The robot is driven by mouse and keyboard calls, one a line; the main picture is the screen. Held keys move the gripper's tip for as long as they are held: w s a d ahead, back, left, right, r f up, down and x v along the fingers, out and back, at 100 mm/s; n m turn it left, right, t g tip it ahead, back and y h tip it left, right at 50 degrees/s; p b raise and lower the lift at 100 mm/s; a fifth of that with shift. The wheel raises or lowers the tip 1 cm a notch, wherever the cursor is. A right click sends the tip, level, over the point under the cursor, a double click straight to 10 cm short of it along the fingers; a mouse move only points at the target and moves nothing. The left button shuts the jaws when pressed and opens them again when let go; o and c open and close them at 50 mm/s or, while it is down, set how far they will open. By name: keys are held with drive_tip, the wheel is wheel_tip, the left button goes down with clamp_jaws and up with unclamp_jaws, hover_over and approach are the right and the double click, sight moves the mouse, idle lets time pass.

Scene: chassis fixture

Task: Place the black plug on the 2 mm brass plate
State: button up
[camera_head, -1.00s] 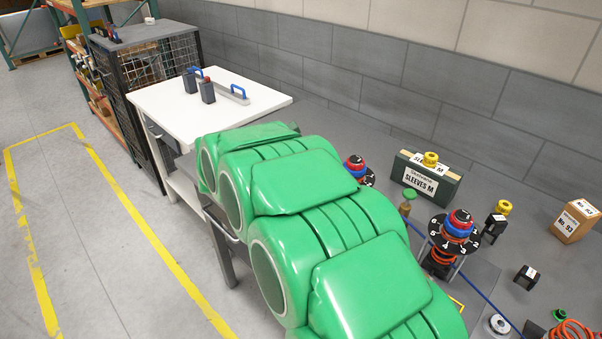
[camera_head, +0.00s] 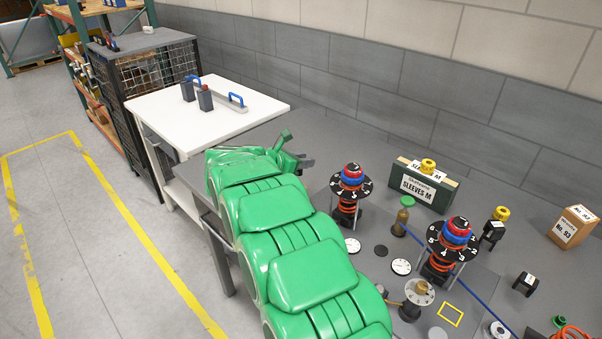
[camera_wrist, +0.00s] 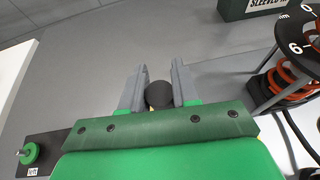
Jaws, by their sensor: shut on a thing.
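My gripper (camera_wrist: 160,70) shows in the wrist view with its two grey fingers on either side of a dark round thing, which looks like the black plug (camera_wrist: 159,95). The fingers are shut on it, over the grey bench surface. In the head view my gripper (camera_head: 304,162) is small at the far end of my green arm, and the plug cannot be made out there. I cannot pick out the 2 mm brass plate for sure in either view.
Two ringed towers with red and blue tops (camera_head: 351,188) (camera_head: 456,247) stand on the bench. A green SLEEVES M box (camera_head: 424,187), white dials (camera_head: 401,267) and a brass-topped round piece (camera_head: 420,290) are nearby. A white table (camera_head: 225,118) stands at the left. Bare bench lies around my gripper.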

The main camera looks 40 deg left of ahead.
sight(301, 172)
drive_tip(key=shift+w+a+f, duration=0.4)
drive_tip(key=shift+a+f, duration=0.15)
drive_tip(key=shift+f, duration=0.3)
drive_tip(key=shift+w+a+f, duration=0.45)
drive_tip(key=shift+a+f, duration=0.05)
drive_tip(key=shift+f, duration=0.3)
drive_tip(key=shift+w+a+f, duration=0.4)
drive_tip(key=shift+a+f, duration=0.15)
drive_tip(key=shift+f, duration=1.65)
drive_tip(key=shift+f, duration=0.15)
drive_tip(key=o, duration=1)
